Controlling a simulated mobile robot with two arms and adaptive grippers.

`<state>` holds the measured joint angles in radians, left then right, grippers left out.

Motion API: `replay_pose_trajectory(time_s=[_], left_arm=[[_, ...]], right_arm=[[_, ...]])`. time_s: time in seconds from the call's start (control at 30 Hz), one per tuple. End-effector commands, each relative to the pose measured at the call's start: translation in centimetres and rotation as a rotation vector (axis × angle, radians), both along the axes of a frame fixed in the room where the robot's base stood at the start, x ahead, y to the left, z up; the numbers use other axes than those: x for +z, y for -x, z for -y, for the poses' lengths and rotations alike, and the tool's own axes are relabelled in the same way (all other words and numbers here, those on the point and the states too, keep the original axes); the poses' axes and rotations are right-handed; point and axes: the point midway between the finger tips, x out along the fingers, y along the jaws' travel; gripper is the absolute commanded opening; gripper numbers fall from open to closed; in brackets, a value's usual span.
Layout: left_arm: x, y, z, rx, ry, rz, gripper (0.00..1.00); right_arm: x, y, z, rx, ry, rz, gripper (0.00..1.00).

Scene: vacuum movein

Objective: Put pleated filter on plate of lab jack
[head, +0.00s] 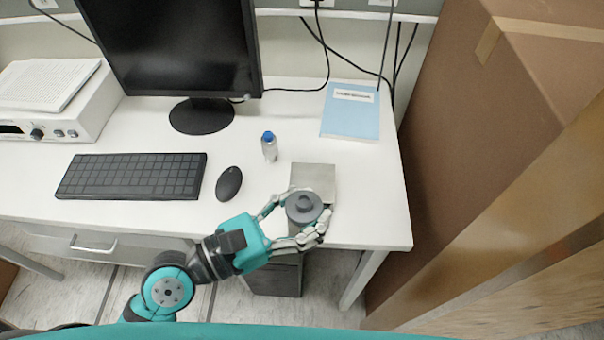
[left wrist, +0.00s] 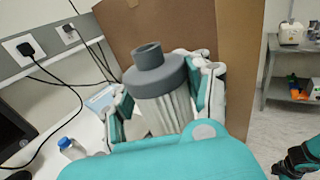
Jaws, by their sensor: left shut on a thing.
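The pleated filter (head: 304,208) has a round grey cap with a short neck and shows from above in the head view. Its pale pleated body shows in the left wrist view (left wrist: 162,112). My left gripper (head: 304,212) is shut on the filter, one finger on each side, and holds it upright. The lab jack's square metal plate (head: 313,176) is at the desk's front right. The filter overlaps the plate's front part in the head view. I cannot tell whether the filter's hidden bottom touches the plate. My right gripper is not clearly in view.
A small blue-capped bottle (head: 269,146) and a black mouse (head: 229,184) are left of the jack. A keyboard (head: 131,176), monitor (head: 201,116) and blue book (head: 350,111) also lie on the white desk (head: 272,104). Tall cardboard boxes (head: 465,130) stand right of the desk.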

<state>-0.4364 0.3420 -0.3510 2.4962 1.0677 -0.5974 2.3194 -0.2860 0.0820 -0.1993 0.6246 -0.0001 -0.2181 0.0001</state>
Motion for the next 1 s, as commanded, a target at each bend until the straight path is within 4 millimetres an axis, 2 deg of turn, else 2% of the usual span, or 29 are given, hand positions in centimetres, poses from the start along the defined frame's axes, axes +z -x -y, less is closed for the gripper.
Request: replay_pose_trajectory(time_s=[0.1,0.23,0.4,0.53,0.63,0.77,1.0], left_arm=[[0.0,-2.4,0.1,0.002,0.003,0.009,0.0],[-0.1,-6.1,0.4,0.002,0.001,0.006,0.0],[-0.5,-10.6,0.7,0.002,0.001,0.006,0.0],[-0.9,-13.4,0.9,0.002,0.001,0.003,0.0],[-1.1,-14.7,1.0,0.001,0.002,0.002,0.0],[-1.5,-15.3,1.1,0.001,0.001,0.001,0.0],[-4.7,-15.3,1.0,0.002,0.001,-0.002,0.0]], right_arm=[[-0.6,1.4,0.0,0.0,0.0,-0.019,0.57],[0.3,2.6,0.0,0.0,0.002,-0.037,0.57],[0.6,2.4,0.0,0.0,0.002,-0.035,0.57],[0.8,1.7,-0.1,0.0,0.0,-0.025,0.57],[0.8,1.3,-0.2,0.0,-0.001,-0.018,0.57],[0.8,1.1,-0.3,0.0,-0.003,-0.015,0.57],[0.1,1.1,-0.3,0.0,-0.004,-0.015,0.57]])
